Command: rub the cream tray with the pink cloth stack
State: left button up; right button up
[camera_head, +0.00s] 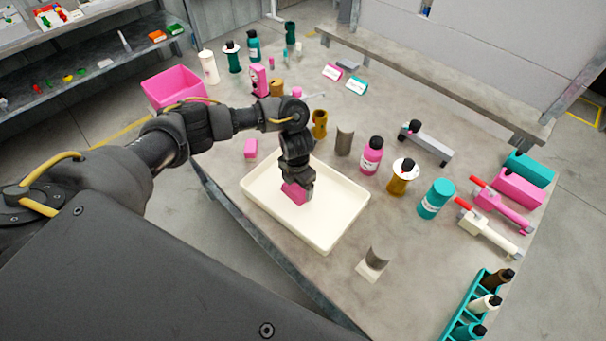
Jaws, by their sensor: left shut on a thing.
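The cream tray (338,233) is a shallow rectangular tray with a raised rim, lying at the near left edge of the grey table. My left gripper (298,186) points down into the tray and is shut on the pink cloth stack (293,193). The pink stack is a small block low over the tray's floor, left of its middle. I cannot tell whether it touches the floor. The gripper hides part of the stack and the tray's far side. My right gripper is not in view.
Pink (372,156), gold (402,178) and teal (435,199) bottles stand behind. A teal rack (478,300) is at the right. A pink bin (172,88) is at the far left.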

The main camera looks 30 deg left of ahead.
pick_arm(q)
jog(key=shift+w+a+r, duration=0.15)
jog(key=shift+d, duration=0.2)
jog(key=shift+s+d+p, duration=0.2)
jog(key=shift+s+d, duration=0.05)
jog(key=shift+d, duration=0.4)
jog(key=shift+s+d+p, duration=0.2)
jog(key=shift+s+d, duration=0.05)
jog(key=shift+d, duration=0.35)
notch_tip(320, 180, up, 3)
jog(key=shift+d+f+p, duration=0.15)
jog(key=shift+p, duration=0.85)
notch_tip(320, 180, up, 2)
jog(key=shift+r+p, duration=0.15)
jog(key=shift+p, duration=0.9)
notch_tip(320, 180, up, 3)
jog(key=shift+f+p, duration=0.1)
jog(key=shift+p, duration=1.15)
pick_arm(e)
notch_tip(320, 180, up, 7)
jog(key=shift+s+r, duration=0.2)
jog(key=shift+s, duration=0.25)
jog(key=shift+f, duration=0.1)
